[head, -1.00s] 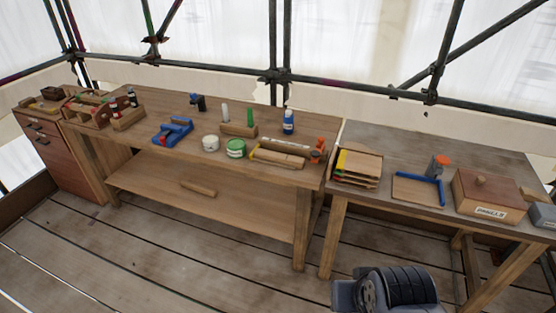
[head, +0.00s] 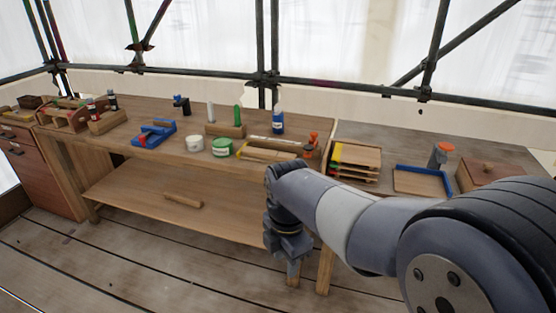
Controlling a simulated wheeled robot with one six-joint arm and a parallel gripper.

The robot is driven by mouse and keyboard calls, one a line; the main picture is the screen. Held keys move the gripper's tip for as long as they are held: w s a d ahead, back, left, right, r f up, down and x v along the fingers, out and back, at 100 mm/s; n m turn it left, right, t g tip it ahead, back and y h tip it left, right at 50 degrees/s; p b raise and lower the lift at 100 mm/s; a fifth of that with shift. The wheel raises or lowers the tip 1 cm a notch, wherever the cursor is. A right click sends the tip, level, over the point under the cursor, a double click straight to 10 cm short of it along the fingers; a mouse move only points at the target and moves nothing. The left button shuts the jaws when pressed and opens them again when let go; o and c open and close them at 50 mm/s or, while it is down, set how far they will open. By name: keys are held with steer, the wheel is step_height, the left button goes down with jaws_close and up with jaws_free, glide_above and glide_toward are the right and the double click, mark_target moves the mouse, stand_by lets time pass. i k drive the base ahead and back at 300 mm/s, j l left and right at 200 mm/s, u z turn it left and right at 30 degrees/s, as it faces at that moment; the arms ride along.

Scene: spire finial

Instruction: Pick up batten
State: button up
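A short, light wooden bar, which looks like the batten (head: 183,201), lies alone on the lower shelf (head: 135,190) of the long workbench. Longer wood strips (head: 268,150) lie on the benchtop, so I cannot be sure which piece the name means. My gripper (head: 290,252) points down in front of the bench's right end, well to the right of the bar and apart from it. The gripper is small and dark here, and I cannot tell whether its fingers are open. My arm hides part of the bench's right front leg.
The benchtop (head: 150,105) holds a blue tool (head: 154,133), a white tub (head: 194,143), a green tub (head: 222,147) and a blue bottle (head: 278,121). A second table on the right holds stacked trays (head: 355,158). The plank floor in front is clear.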

mark_target(261, 154)
steer(key=i+j+z, duration=0.2)
steer(key=z, duration=0.3)
steer(key=i+j+z, duration=0.25)
steer(key=z, duration=0.25)
steer(key=i+j+z, duration=0.1)
steer(key=j+z, duration=0.4)
steer(key=i+j+z, duration=0.1)
steer(key=j, duration=0.45)
steer(key=i+j, duration=0.15)
steer(key=j, duration=0.45)
steer(key=i+j+z, duration=0.15)
steer(key=j, duration=1)
steer(key=i+z, duration=0.05)
